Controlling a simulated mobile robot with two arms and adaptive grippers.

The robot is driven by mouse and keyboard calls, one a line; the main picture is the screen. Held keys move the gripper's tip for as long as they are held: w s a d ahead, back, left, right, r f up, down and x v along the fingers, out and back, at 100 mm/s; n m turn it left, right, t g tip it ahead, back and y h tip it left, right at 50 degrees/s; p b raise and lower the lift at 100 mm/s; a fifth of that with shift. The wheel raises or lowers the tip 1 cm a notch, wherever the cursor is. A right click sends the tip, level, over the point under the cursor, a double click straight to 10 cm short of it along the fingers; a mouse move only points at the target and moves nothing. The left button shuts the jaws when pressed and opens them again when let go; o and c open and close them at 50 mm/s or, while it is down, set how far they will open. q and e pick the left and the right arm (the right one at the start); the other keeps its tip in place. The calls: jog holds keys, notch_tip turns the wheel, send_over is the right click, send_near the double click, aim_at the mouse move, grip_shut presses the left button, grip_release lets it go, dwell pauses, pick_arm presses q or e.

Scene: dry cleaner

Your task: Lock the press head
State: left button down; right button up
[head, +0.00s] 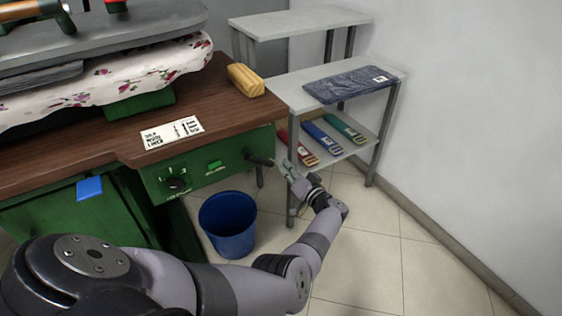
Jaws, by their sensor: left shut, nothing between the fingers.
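The press head (110,38) is the grey plate at the upper left, above the flower-patterned padded board (140,82). A wooden-handled bar (35,12) shows on top, partly cut off by the picture's edge. The green front panel (205,165) below the wooden top carries a dark knob (175,183), a green switch (214,164) and a dark lever (259,161) at its right end. My left gripper (284,170) is shut and empty, just right of the lever's tip. I cannot tell whether they touch. My right gripper is not in view.
A blue bucket (228,226) stands on the floor under the panel. A grey shelf (290,88) at the right holds folded dark cloth (350,84) and several coloured items below. A yellow block (245,80) and a printed card (171,132) lie on the wooden top. Floor at right is clear.

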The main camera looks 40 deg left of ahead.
pick_arm(q)
jog(key=shift+v, duration=1.2)
